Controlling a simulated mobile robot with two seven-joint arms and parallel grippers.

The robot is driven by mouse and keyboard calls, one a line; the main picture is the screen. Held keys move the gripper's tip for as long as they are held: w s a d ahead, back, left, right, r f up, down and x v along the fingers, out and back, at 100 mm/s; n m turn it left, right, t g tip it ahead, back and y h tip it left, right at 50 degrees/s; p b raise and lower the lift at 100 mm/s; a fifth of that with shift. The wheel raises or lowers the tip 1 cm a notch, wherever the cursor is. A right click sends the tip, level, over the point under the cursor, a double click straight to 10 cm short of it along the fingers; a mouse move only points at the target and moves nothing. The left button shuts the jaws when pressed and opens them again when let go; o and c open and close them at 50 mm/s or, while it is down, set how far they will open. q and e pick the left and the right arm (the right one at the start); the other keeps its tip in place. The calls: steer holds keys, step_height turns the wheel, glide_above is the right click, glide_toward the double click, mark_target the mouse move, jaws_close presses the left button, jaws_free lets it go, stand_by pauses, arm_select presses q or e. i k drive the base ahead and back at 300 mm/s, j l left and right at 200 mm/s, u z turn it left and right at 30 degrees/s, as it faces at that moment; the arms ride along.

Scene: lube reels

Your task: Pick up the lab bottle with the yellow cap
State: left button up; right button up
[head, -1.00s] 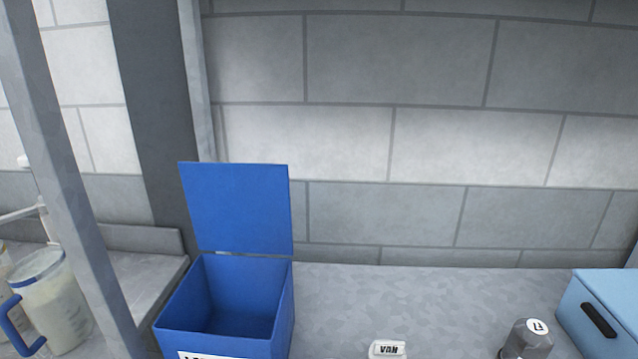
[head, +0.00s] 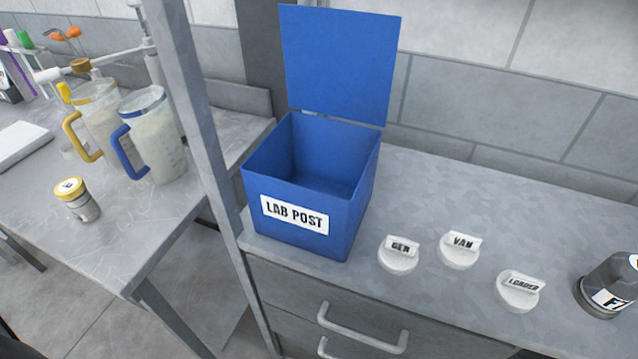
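The lab bottle with the yellow cap (head: 76,200) stands near the front of the left table. It is small, with a clear or greyish body and a light label on its cap. Neither of my grippers shows in the head view, so I see nothing holding the bottle.
Two jugs, one yellow-handled (head: 98,112) and one blue-handled (head: 155,140), stand behind the bottle. A grey post (head: 200,130) separates the left table (head: 110,245) from the bench with the open blue LAB POST box (head: 300,240). White labelled knobs (head: 458,252) and a dark container (head: 607,287) sit further right.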

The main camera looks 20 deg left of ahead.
mark_target(84, 206)
steer(key=u, duration=2.25)
